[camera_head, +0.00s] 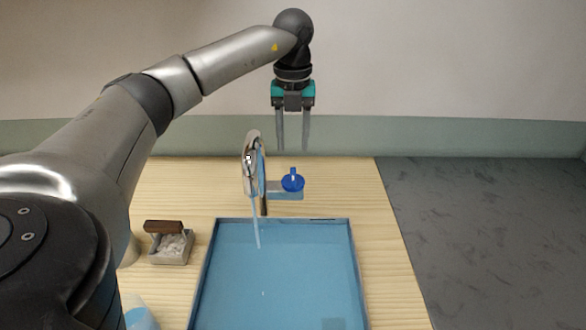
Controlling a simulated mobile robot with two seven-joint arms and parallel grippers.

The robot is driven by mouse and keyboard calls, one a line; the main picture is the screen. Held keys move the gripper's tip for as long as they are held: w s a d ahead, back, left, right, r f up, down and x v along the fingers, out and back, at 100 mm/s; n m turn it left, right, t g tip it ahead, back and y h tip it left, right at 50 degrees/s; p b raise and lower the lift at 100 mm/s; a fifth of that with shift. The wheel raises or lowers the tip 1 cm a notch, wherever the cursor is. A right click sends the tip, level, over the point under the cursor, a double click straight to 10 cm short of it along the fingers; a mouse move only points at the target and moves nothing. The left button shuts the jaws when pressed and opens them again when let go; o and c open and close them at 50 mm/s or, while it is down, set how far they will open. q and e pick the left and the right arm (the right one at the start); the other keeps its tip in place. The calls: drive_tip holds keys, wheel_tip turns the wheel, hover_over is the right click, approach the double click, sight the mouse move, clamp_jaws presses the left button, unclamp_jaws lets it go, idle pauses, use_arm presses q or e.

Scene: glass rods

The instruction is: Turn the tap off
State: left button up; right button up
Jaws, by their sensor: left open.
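The tap has a curved metal spout (252,158) that stands behind the basin, with a blue handle (293,181) to its right. A thin stream of water (257,230) runs from the spout down toward the blue basin (351,260). My left gripper (292,147) points downward with its two fingers apart and nothing between them. In the picture it is above the blue handle and apart from it. My right gripper is not in view.
A small box (171,247) with pale contents and a brown block (164,227) stands left of the basin. A bottle-like item (139,315) is partly cut off at the lower left. The wooden counter (385,250) is clear right of the basin.

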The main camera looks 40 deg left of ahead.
sight(293, 173)
use_arm(q)
wheel_tip(293, 173, down, 8)
drive_tip(key=shift+f, duration=0.1)
idle(0.4)
clamp_jaws()
idle(0.4)
